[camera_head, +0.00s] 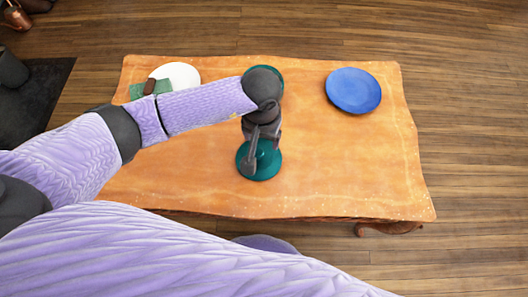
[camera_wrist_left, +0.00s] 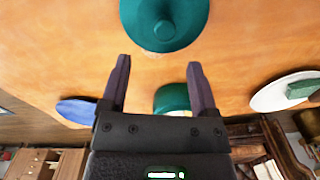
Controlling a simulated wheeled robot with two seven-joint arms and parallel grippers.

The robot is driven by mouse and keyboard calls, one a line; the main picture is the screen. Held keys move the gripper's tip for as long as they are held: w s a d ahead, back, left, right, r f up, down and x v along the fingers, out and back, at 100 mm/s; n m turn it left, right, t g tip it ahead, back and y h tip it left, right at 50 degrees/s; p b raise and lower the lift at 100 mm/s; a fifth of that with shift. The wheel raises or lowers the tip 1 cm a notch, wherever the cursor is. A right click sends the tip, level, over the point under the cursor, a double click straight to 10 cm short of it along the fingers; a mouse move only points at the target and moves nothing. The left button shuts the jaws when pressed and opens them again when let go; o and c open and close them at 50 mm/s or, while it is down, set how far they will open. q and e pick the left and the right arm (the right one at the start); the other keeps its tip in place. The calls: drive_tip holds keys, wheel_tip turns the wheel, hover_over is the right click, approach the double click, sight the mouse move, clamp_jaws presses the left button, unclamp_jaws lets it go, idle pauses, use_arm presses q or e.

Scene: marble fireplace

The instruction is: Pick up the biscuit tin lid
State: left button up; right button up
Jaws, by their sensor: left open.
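The biscuit tin lid (camera_head: 268,168) is a teal disc with a round knob, lying on the orange-covered table near its front edge. It also shows at the top of the left wrist view (camera_wrist_left: 183,38). My left gripper (camera_head: 258,153) is over the lid in the head view, hiding part of it. In the left wrist view its two fingers (camera_wrist_left: 159,76) are apart with nothing gripped, and the lid lies beyond the tips. A second teal round thing, seemingly the tin (camera_wrist_left: 172,98), stands farther back, partly hidden by my wrist in the head view. My right gripper is not in view.
A blue plate (camera_head: 353,90) lies at the back right. A white plate (camera_head: 183,74) at the back left has green and brown items beside or on it. The table's (camera_head: 345,165) right half in front of the blue plate is clear.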

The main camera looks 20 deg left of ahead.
sight(259, 151)
use_arm(q)
drive_tip(key=f+b, duration=0.1)
drive_tip(key=f, duration=0.1)
drive_tip(key=f+b, duration=0.1)
drive_tip(key=f, duration=0.2)
drive_tip(key=f+b, duration=0.1)
drive_tip(key=f, duration=0.1)
drive_tip(key=shift+s+a+f+b, duration=0.15)
drive_tip(key=shift+s+a+b, duration=0.15)
drive_tip(key=shift+b, duration=0.1)
drive_tip(key=shift+r, duration=0.2)
drive_tip(key=shift+c, duration=0.5)
clamp_jaws()
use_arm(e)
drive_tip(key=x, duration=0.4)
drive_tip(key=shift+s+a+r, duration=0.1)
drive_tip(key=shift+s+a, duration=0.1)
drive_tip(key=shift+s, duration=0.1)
